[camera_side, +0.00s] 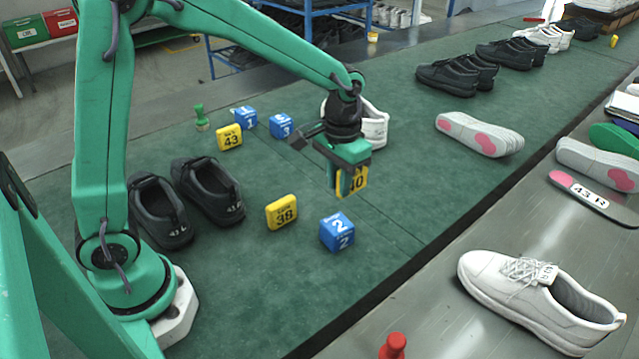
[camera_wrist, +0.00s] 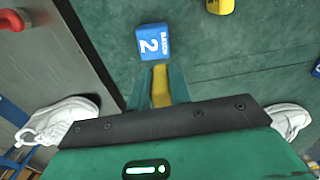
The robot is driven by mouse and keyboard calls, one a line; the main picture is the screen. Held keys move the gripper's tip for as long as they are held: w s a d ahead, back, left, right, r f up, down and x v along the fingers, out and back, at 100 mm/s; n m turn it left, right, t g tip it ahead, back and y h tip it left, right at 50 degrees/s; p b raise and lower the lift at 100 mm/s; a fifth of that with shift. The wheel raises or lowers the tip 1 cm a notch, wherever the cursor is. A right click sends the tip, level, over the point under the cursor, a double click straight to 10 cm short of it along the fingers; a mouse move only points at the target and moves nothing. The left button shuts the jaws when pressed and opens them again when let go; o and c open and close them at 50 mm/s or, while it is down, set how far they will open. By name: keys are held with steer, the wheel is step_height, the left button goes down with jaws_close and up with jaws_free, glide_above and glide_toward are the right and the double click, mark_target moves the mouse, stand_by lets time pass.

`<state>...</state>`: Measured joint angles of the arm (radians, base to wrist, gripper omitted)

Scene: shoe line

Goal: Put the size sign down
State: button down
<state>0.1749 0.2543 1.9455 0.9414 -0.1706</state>
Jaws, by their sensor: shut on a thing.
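The yellow size sign (camera_side: 353,181), with a black number ending in 0, is held between the fingers of my gripper (camera_side: 346,184) in the side view. My gripper is shut on it, and the fingers hide part of its face. In the wrist view the sign (camera_wrist: 161,86) shows as a narrow yellow strip between the green fingers (camera_wrist: 160,90). I cannot tell how far it is above the green mat (camera_side: 400,205).
A blue cube marked 2 (camera_side: 337,232) and a yellow 38 sign (camera_side: 281,212) stand nearby. A yellow 43 sign (camera_side: 229,138), blue cubes and a green peg (camera_side: 201,117) are behind. Black shoes (camera_side: 207,190) are left; a white shoe (camera_side: 374,124) is behind my gripper. Mat to the right is clear.

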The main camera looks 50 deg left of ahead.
steer(key=shift+s+a+f, duration=0.1)
steer(key=shift+s+a, duration=0.2)
steer(key=shift+s, duration=0.45)
steer(key=w+a+f, duration=0.1)
steer(key=a+f, duration=0.1)
steer(key=a, duration=0.1)
steer(key=w+a+f, duration=0.2)
steer(key=a, duration=0.2)
steer(key=w+a+f, duration=0.2)
steer(key=a+f, duration=0.1)
steer(key=shift+a, duration=0.25)
steer(key=shift+f, duration=2)
steer(key=shift+f, duration=0.15)
steer(key=c, duration=1.3)
jaws_free()
